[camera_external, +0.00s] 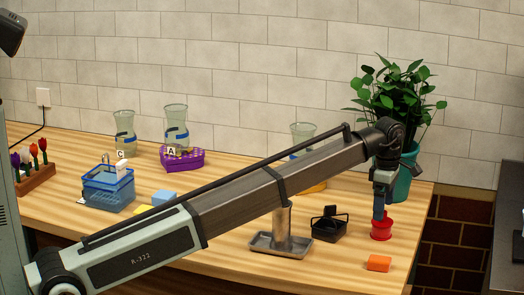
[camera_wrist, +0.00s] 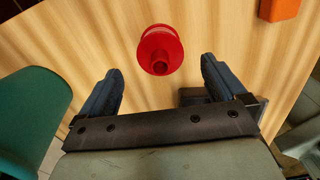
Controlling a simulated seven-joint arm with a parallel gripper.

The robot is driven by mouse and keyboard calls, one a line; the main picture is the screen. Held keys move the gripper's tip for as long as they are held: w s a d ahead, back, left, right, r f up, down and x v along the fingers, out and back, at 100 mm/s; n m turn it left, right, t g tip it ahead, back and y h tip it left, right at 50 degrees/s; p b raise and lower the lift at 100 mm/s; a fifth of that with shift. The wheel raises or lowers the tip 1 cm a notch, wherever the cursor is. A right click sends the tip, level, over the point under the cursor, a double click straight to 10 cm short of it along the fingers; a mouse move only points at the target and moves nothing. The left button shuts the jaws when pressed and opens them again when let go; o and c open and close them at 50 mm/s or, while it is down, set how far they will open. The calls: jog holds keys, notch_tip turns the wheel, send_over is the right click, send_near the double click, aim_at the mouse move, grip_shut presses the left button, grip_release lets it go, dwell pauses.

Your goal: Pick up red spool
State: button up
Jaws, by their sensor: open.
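The red spool (camera_external: 381,228) stands upright on the wooden table near its right end. In the wrist view the spool (camera_wrist: 160,50) is seen from above, ahead of the fingertips and roughly centred between their lines. My gripper (camera_wrist: 160,75) is open and empty, with its two blue-grey fingers apart on either side. In the external view my gripper (camera_external: 381,208) points down right at the spool, and its fingers overlap the spool's top there. I cannot tell from that view whether they touch it.
An orange block (camera_external: 379,263) lies in front of the spool, also in the wrist view (camera_wrist: 279,9). A teal plant pot (camera_external: 405,178) stands close behind. A black basket (camera_external: 329,226) and a metal tray (camera_external: 262,245) are to the left. The table's right edge is near.

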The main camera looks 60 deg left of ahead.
aim_at(382, 223)
jog(key=shift+d+f, duration=0.1)
jog(key=shift+f, duration=3.1)
jog(key=c, duration=1.1)
